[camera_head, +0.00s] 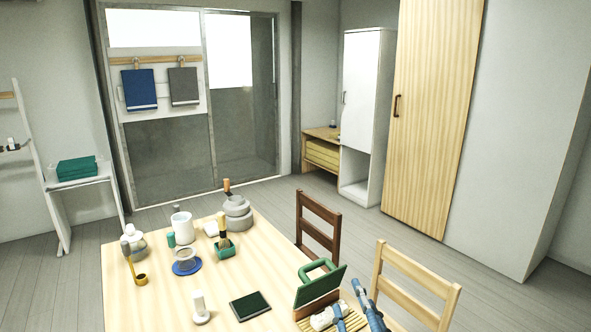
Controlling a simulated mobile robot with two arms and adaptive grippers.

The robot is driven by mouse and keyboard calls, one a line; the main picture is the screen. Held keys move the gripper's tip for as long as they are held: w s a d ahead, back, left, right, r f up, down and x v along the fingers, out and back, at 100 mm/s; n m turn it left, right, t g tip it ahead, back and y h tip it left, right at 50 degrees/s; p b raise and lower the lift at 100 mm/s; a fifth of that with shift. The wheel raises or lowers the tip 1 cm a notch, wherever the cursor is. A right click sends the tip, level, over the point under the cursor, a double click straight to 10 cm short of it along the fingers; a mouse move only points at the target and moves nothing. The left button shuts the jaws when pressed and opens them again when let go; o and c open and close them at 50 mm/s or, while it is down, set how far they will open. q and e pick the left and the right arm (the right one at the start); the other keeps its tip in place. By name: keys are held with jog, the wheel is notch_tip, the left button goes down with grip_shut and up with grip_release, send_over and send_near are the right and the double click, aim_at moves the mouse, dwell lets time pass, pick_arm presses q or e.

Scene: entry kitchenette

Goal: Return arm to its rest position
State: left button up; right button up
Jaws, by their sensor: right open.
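My right gripper (349,299) comes in at the bottom edge of the head view, right of centre. Its blue fingers are apart. It is beside a dark green upright panel (320,287) and over a slatted wooden rack (353,322) at the near right corner of the table. A white object (325,317) lies by the fingers, partly hidden; I cannot tell whether they touch it. My left gripper is not in view.
The wooden table (150,305) holds a white cup (182,228), grey stacked bowls (237,212), a green box with a brush (224,248), a dark flat pad (250,306) and a white bottle (200,307). A brown chair (318,222) and a light wooden chair (415,283) stand at right.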

jog(key=s+d+f+m+g+h, duration=0.2)
jog(key=s+d+f+g, duration=0.3)
jog(key=f, duration=0.4)
jog(key=s+d+f+m+g+h, duration=0.1)
jog(key=s+d+f+m+g, duration=0.15)
jog(key=s+f, duration=0.5)
jog(key=s+f+m+g+y, duration=0.1)
jog(key=s+f+g, duration=0.35)
jog(key=s, duration=0.35)
jog(key=s+f+g, duration=0.3)
jog(key=s+f, duration=0.2)
jog(key=s, duration=0.4)
notch_tip(320, 180, down, 26)
jog(key=s, duration=0.1)
jog(key=s+d+f+g, duration=0.1)
jog(key=s+d+f, duration=0.1)
jog(key=s+f, duration=0.6)
jog(key=s+d+f+g, duration=0.1)
jog(key=s+f, duration=0.7)
jog(key=s, duration=0.1)
jog(key=shift+s+d+f, duration=0.2)
jog(key=shift+d+f, duration=0.15)
jog(key=shift+d, duration=0.05)
